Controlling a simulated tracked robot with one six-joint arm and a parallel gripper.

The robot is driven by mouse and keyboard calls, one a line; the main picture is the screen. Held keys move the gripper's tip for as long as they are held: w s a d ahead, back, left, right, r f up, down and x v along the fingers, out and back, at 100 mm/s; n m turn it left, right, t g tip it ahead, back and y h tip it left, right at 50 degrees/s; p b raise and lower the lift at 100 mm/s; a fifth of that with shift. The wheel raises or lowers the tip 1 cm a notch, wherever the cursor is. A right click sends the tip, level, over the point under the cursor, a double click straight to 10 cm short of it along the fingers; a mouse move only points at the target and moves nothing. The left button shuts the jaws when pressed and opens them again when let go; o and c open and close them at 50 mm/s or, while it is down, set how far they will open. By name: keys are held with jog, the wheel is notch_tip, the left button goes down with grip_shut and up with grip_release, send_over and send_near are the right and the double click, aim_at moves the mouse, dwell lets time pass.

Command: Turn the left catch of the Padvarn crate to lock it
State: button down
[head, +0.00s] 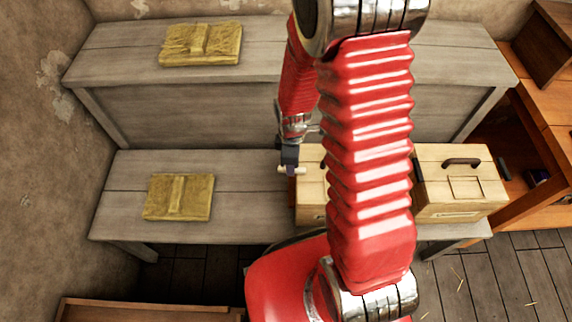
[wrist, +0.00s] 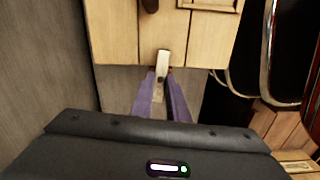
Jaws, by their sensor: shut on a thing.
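A pale wooden crate (head: 308,213) stands on the lower grey bench, partly hidden behind my red arm. No name on it can be read. My gripper (head: 290,161) is at the crate's left end, near its top edge. A small pale catch (head: 288,170) shows at the fingertips. In the wrist view, the crate's boards (wrist: 115,35) fill the top. The catch (wrist: 163,65) sticks out from the crate's edge, and my gripper (wrist: 162,76) is shut on it with two purple fingers. The fingers partly hide the catch's lower end.
A second pale crate (head: 460,192) with a dark handle stands to the right on the same bench. Straw-coloured bundles lie on the upper shelf (head: 201,45) and on the lower bench (head: 179,197). An orange wooden cabinet (head: 550,137) is at the far right.

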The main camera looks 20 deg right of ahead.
jog(key=shift+d+n, duration=0.1)
jog(key=shift+n, duration=0.5)
jog(key=c, duration=1.7)
grip_release()
jog(key=shift+r, duration=0.1)
notch_tip(320, 180, up, 14)
jog(key=shift+f, duration=0.25)
